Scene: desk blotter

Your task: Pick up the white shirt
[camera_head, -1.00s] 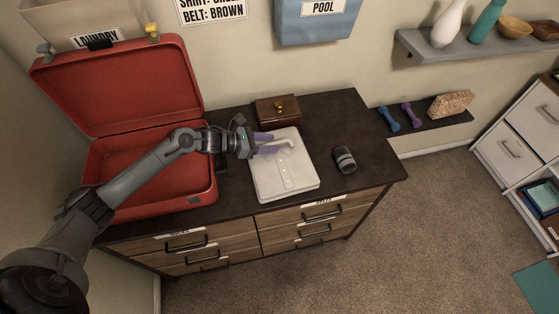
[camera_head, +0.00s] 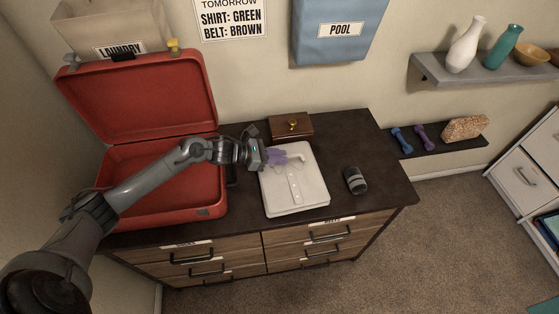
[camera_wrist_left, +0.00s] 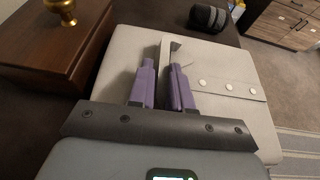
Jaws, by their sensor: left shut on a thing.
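The folded white shirt (camera_head: 309,187) lies flat on the dark dresser top, with its button strip facing up; it also fills much of the left wrist view (camera_wrist_left: 228,110). My left gripper (camera_head: 287,157) reaches in from the left over the shirt's far left part. Its purple fingers (camera_wrist_left: 163,70) are close together at the shirt's collar edge in the left wrist view, shut on the shirt there. The exact pinch of cloth is hard to make out. My right gripper is not in view.
An open red suitcase (camera_head: 207,180) stands left of the shirt. A brown wooden box (camera_head: 291,127) with a brass knob is just behind it. A dark rolled item (camera_head: 355,180) lies to the right. Dresser top is clear around that item.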

